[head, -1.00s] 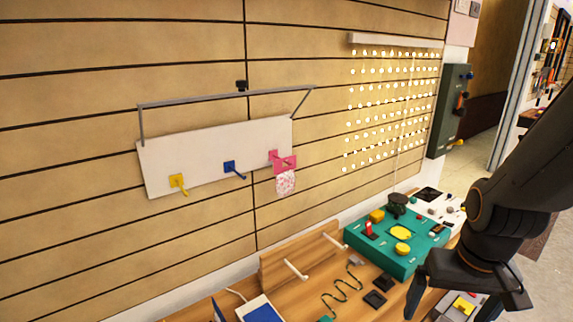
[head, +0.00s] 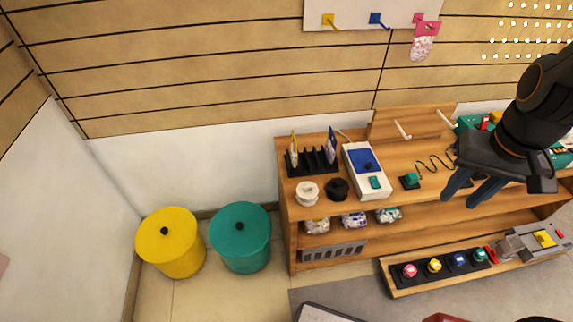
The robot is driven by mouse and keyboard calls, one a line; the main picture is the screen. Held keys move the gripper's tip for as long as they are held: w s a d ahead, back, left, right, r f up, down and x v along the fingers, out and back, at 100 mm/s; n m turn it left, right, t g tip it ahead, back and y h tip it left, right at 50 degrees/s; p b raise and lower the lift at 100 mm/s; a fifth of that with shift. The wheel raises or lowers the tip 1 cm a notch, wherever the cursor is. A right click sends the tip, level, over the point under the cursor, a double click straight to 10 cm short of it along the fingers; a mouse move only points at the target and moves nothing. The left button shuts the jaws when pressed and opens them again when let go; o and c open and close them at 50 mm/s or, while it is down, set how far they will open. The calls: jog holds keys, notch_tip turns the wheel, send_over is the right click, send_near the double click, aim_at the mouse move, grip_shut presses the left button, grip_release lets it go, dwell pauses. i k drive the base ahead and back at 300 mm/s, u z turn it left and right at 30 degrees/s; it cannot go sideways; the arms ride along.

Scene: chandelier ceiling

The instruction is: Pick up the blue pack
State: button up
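Several small patterned packs lie on the shelf under the wooden bench top: a white pack with blue marks (head: 354,220), a teal-marked one (head: 388,215) to its right and a brownish one (head: 317,226) to its left. A thin upright blue item (head: 332,144) also stands in a black rack on the bench top; I cannot tell what it is. My gripper (head: 468,192) is at the right, in front of the bench, apart from the packs. Its two fingers are spread with nothing between them.
The bench (head: 420,198) carries a white-and-blue box (head: 366,170) and a black rack (head: 311,163). Yellow (head: 172,250) and teal (head: 241,248) bins stand left of it. A low button board (head: 440,268) lies in front. Hooks hang above, one with a pink pack (head: 421,48).

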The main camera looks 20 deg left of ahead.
aim_at(331, 145)
jog(key=u, duration=1.3)
jog(key=i, duration=0.7)
jog(key=z, duration=0.3)
